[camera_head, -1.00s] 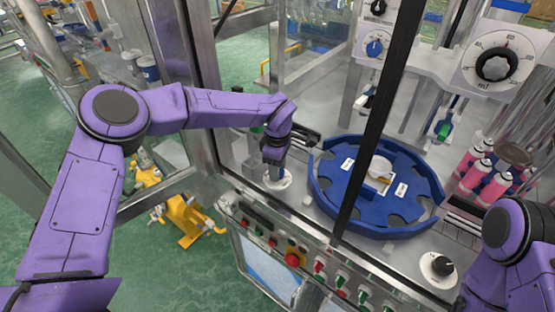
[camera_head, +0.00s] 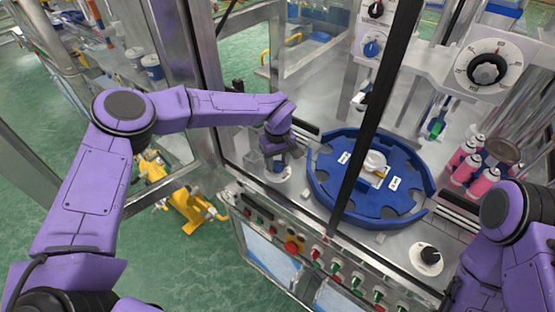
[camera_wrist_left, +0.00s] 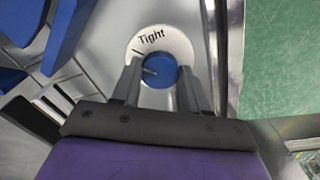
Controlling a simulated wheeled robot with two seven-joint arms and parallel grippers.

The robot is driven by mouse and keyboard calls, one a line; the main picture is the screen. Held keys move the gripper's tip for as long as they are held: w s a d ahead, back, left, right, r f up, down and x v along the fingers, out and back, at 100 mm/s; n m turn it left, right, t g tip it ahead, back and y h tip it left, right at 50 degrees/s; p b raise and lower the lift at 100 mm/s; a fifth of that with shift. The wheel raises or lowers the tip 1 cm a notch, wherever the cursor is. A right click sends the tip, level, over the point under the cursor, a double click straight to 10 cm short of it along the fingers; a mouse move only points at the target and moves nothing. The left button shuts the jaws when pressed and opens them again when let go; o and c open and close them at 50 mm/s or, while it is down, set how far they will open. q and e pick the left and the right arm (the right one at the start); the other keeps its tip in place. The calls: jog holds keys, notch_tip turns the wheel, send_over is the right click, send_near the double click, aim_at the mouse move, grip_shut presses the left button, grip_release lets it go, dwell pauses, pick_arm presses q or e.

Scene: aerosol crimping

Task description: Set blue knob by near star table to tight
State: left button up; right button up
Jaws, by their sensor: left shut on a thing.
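The blue knob (camera_wrist_left: 160,72) sits on a round white dial plate marked "Tight" (camera_wrist_left: 151,37) in the left wrist view. A pale pointer line on the knob points left in that view, toward neither the word nor straight up. My left gripper (camera_wrist_left: 158,80) has one finger on each side of the knob and is shut on it. In the head view, my left gripper (camera_head: 277,160) is low over the white dial plate (camera_head: 277,177) and hides the knob. The blue star table (camera_head: 405,208) lies just to the right. My right gripper is out of view.
A black knob (camera_head: 429,255) stands on the deck at the right. Pink cans (camera_head: 467,168) stand behind it. A dark frame post (camera_head: 368,125) crosses in front of the star table. Buttons and switches (camera_head: 291,246) line the front panel below.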

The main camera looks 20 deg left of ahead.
aim_at(278, 164)
pick_arm(q)
jog(key=shift+m, duration=0.4)
jog(key=o, duration=1.1)
jog(key=shift+c, duration=0.2)
jog(key=shift+r, duration=0.3)
notch_tip(278, 164, up, 10)
jog(key=b, duration=0.3)
